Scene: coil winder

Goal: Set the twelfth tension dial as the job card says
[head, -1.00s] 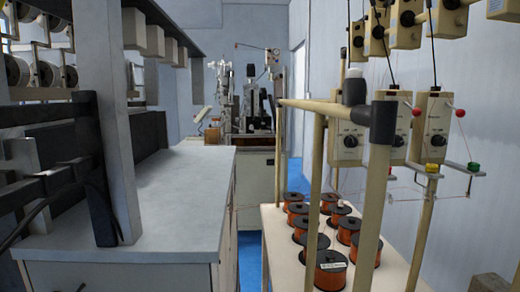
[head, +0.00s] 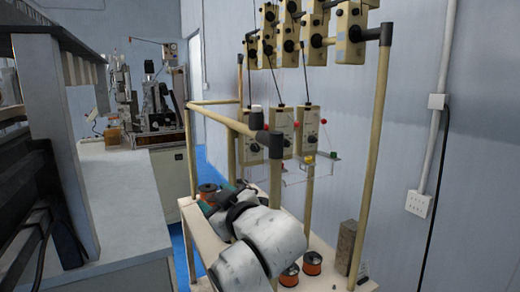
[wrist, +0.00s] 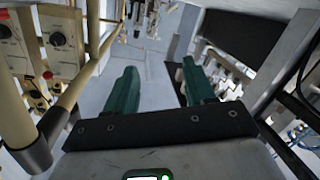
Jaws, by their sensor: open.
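Cream tension boxes with black dials hang on a tan pipe frame. In the head view the lower row has a right box (head: 308,130), a middle box (head: 281,130) and a left box (head: 249,148); an upper row (head: 318,32) hangs above. I cannot tell which dial is the twelfth, and no job card is readable. My gripper (head: 214,194) is low over the spool table, below and left of the lower boxes, partly hidden by my arm. In the wrist view my gripper (wrist: 160,85) is open and empty, with a dialled tension box (wrist: 61,42) to its left.
The spool table (head: 325,273) carries orange spools (head: 312,263), some hidden by my arm. Frame posts (head: 375,140) and thin wires stand around the boxes. A grey-topped cabinet (head: 115,200) is at left. The wall has a socket strip (head: 418,203) at right.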

